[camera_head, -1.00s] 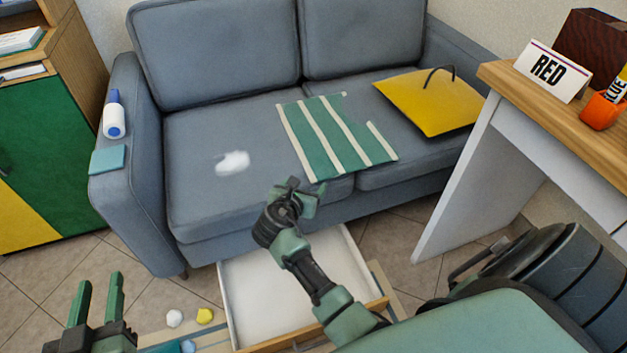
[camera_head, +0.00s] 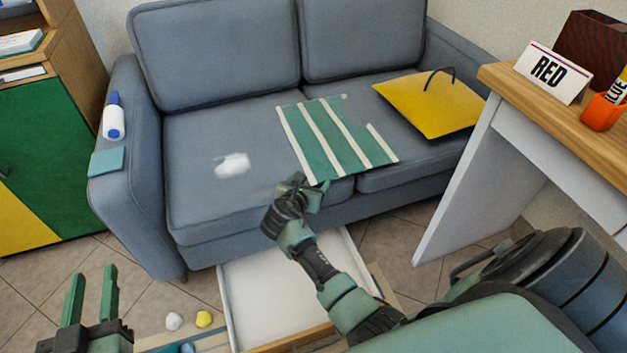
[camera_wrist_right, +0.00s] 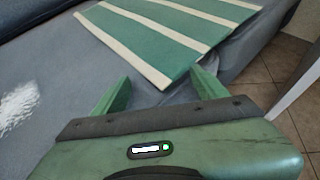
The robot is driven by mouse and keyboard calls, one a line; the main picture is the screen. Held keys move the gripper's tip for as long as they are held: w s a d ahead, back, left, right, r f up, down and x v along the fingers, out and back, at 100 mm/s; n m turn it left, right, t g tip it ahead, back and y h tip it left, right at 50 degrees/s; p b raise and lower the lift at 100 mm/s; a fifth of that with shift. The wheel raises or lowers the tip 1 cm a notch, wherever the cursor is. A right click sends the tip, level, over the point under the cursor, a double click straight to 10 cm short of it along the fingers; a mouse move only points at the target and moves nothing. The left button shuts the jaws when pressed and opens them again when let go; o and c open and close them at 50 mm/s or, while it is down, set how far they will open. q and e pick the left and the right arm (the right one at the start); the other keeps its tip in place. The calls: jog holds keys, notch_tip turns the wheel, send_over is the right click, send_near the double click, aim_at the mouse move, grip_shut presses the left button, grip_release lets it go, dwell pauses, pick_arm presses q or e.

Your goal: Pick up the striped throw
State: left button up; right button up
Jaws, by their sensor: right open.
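The striped throw (camera_head: 340,140), green with cream stripes, lies flat on the sofa seat across the gap between the two cushions. It also shows at the top of the right wrist view (camera_wrist_right: 170,35). My right gripper (camera_head: 308,190) is at the throw's front corner in the head view. In the right wrist view its two fingers (camera_wrist_right: 160,92) are apart and empty, with the throw's near corner just beyond and between them. I cannot tell whether they touch it. My left gripper (camera_head: 92,295) is open and empty at the lower left, away from the sofa.
A grey sofa (camera_head: 215,125) holds a white patch (camera_head: 232,165) and a yellow folder-like item (camera_head: 432,104). A glue bottle (camera_head: 113,118) and a teal cloth (camera_head: 107,161) are on its left arm. An open white drawer (camera_head: 270,300) is below; a desk (camera_head: 500,85) stands right.

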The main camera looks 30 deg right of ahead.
jog(key=shift+c, duration=1)
jog(key=shift+f, duration=0.1)
grip_shut()
